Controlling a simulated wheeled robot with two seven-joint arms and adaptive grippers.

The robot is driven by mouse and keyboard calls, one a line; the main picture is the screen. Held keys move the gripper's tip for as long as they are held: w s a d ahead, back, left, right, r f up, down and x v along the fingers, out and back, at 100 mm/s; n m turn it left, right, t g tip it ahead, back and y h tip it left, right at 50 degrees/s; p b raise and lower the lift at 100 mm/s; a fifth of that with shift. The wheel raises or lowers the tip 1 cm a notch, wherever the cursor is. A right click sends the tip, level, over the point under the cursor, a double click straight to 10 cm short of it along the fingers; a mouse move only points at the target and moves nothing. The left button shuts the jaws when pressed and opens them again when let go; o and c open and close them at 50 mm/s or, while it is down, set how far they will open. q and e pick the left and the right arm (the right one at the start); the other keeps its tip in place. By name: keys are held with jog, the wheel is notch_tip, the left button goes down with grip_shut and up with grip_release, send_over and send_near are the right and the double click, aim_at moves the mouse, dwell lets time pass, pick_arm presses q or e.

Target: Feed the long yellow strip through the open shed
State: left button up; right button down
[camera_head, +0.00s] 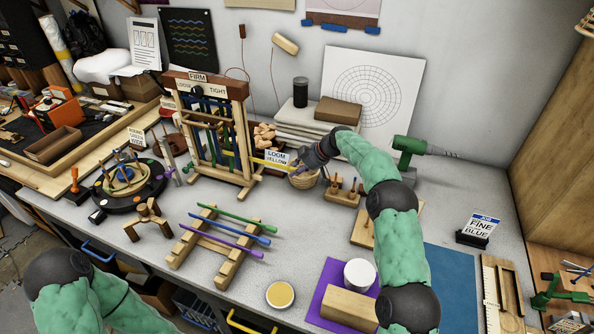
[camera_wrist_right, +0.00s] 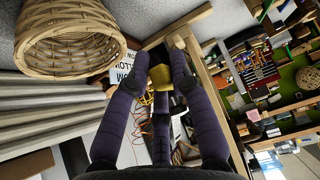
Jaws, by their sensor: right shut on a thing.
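The small wooden loom (camera_head: 247,133) stands upright at the back of the bench, with coloured strips in its frame. My right gripper (camera_head: 297,166) is just right of the loom, shut on the yellow strip (camera_head: 270,163). The strip points left toward the loom's right upright; I cannot tell how far its tip reaches into the shed. In the right wrist view my dark fingers (camera_wrist_right: 160,75) close around a yellow piece (camera_wrist_right: 160,78), with the loom's wood beyond. My left arm shows at the lower left, but its gripper is out of view.
A wicker basket (camera_head: 304,179) sits right beneath my right gripper and looms close in the wrist view (camera_wrist_right: 70,40). A loom sign (camera_head: 278,157) stands behind. A wooden rack (camera_head: 190,248) with green, blue and purple strips lies in front. Bare grey bench lies between.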

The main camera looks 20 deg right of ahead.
pick_arm(q)
jog(key=shift+r+p, duration=0.75)
jog(key=shift+p, duration=0.05)
pick_arm(e)
jog(key=shift+w+a, duration=0.7)
jog(key=shift+a, duration=0.2)
jog(key=shift+w+a, duration=0.65)
jog(key=shift+a, duration=0.25)
pick_arm(q)
jog(key=shift+f, duration=0.2)
jog(key=shift+r, duration=0.1)
jog(key=shift+r+p, duration=1.3)
jog(key=shift+r, duration=0.15)
pick_arm(e)
jog(key=shift+w+a, duration=0.7)
jog(key=shift+a, duration=0.2)
jog(key=shift+w+a, duration=0.65)
jog(key=shift+a, duration=0.25)
pick_arm(q)
jog(key=shift+f+b, duration=0.3)
pick_arm(e)
jog(key=shift+a, duration=0.15)
